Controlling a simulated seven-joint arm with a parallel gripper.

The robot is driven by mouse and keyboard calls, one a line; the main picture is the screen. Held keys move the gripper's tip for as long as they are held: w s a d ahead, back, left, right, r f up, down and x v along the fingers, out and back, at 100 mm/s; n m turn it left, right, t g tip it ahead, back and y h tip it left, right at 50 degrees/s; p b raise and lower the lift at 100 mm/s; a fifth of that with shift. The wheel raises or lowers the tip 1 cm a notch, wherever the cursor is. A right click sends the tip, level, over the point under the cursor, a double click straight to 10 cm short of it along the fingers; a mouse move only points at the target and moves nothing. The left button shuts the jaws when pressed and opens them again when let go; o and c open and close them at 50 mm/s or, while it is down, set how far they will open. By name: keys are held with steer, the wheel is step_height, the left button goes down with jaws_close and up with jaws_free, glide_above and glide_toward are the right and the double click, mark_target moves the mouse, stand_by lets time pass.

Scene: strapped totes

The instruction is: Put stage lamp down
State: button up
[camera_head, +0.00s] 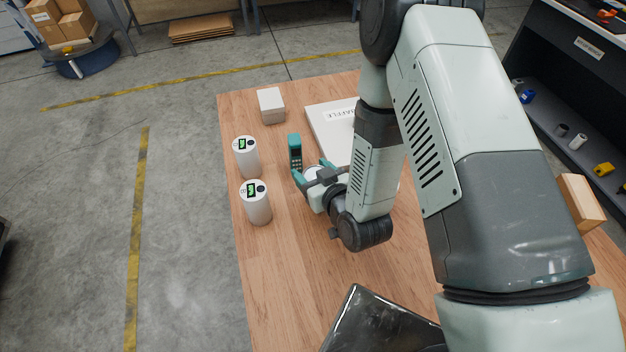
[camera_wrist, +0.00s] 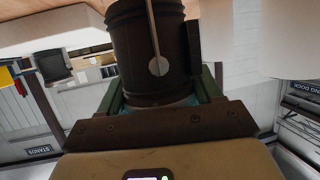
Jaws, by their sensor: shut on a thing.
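My gripper (camera_head: 312,171) is low over the left part of the wooden table (camera_head: 285,265), with its teal fingertips pointing to the far left. In the wrist view my gripper (camera_wrist: 160,88) is shut on a dark, ribbed, cylindrical body, which I take as the stage lamp (camera_wrist: 135,50). A thin rod ending in a round pale disc shows on its front. In the head view my gripper and arm hide most of the lamp. I cannot tell whether its base touches the table.
Two white cylinders with green displays (camera_head: 246,158) (camera_head: 257,204) stand at the left edge. A white box (camera_head: 271,106) and a flat white "RAFFLE" box (camera_head: 330,125) are behind. A black glossy object (camera_head: 375,325) lies in front.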

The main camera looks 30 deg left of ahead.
step_height(320, 180, up, 15)
glide_above(329, 126)
step_height(329, 126, down, 11)
steer(key=shift+f, duration=2.15)
steer(key=shift+f, duration=0.15)
steer(key=o, duration=1.2)
steer(key=shift+o, duration=0.2)
